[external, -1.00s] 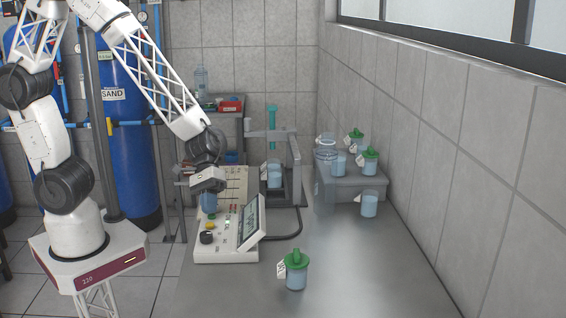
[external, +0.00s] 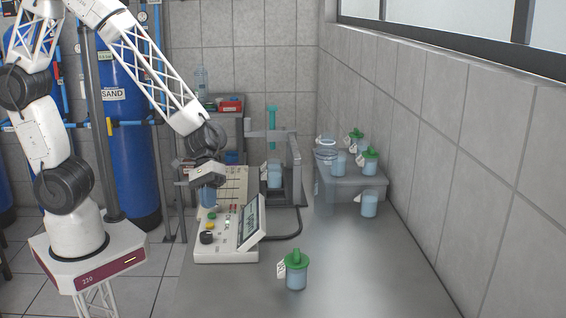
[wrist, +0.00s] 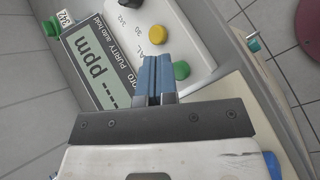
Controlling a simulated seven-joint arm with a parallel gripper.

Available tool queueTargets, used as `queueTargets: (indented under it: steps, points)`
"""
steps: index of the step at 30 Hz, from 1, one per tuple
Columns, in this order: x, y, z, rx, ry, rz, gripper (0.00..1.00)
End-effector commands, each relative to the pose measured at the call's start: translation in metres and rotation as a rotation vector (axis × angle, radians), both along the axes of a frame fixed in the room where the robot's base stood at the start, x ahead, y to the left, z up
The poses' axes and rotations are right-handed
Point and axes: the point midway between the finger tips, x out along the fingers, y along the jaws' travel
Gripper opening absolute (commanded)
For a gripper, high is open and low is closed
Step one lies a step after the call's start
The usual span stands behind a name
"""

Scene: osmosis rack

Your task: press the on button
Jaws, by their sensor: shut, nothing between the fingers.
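The white meter (external: 222,250) stands on the bench in the external view, with a tilted display (external: 251,221). Its panel has a black knob (external: 206,238), a yellow button (external: 210,226) and a green button (external: 211,216). Which one is the on button cannot be read. My gripper (external: 207,200) is above the panel, close to the green button. Its blue fingers (wrist: 153,73) are shut with nothing between them. The display (wrist: 95,65) shows dashes and "ppm". The fingers hide part of the panel.
A green-lidded jar (external: 296,273) stands in front of the meter. A stand (external: 294,170) holding a beaker is behind it. Several jars sit on and by a grey box (external: 350,189) at the right. The bench's front right is clear.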

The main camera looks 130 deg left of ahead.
Motion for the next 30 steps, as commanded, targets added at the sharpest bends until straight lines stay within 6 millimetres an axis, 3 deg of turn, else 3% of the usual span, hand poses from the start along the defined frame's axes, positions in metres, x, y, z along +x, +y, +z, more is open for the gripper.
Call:
queueTargets:
  steps: [30]
  points:
    - [0.000,0.000,0.059,0.000,0.000,0.000,0.00]
